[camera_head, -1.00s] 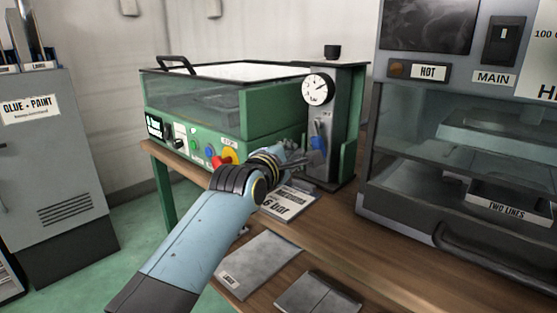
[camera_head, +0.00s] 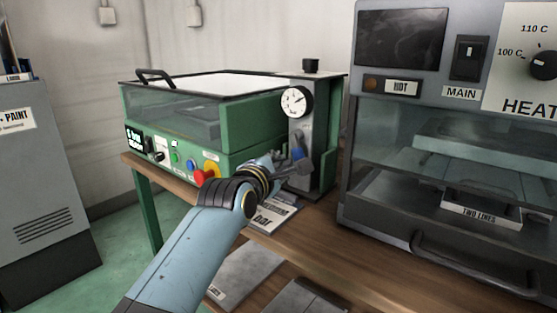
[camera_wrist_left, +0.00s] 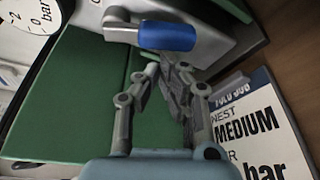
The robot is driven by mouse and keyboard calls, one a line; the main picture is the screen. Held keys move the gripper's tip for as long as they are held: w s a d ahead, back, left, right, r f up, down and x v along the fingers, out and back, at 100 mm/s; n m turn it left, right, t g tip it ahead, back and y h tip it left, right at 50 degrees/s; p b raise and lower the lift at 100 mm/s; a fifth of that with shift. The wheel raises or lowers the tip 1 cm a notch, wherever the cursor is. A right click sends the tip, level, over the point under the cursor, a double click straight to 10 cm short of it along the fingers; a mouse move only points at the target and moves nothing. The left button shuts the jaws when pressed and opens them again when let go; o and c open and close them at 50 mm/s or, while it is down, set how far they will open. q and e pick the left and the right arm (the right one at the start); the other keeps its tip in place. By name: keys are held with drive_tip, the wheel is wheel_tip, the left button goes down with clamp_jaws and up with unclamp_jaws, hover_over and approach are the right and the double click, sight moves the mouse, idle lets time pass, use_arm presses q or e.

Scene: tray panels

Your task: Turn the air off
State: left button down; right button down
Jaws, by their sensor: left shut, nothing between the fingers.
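A blue-handled lever (camera_head: 298,150) is on the grey air panel (camera_head: 302,128), below a round white pressure gauge (camera_head: 296,101). In the left wrist view, the blue handle (camera_wrist_left: 168,37) lies sideways on a grey metal arm. The gauge (camera_wrist_left: 28,17) is partly cut off there. My left gripper (camera_head: 292,171) is shut and empty, just below the lever in the head view. In the wrist view its closed fingers (camera_wrist_left: 172,80) stand a little below the blue handle; a gap shows between them. My right gripper is not in view.
The green machine (camera_head: 185,125) with a clear cover and buttons stands left of the panel. A "MEDIUM" bar card (camera_wrist_left: 245,125) lies beneath my gripper. Grey plates (camera_head: 245,270) lie on the wooden bench (camera_head: 350,255). A heater cabinet (camera_head: 400,215) stands at right.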

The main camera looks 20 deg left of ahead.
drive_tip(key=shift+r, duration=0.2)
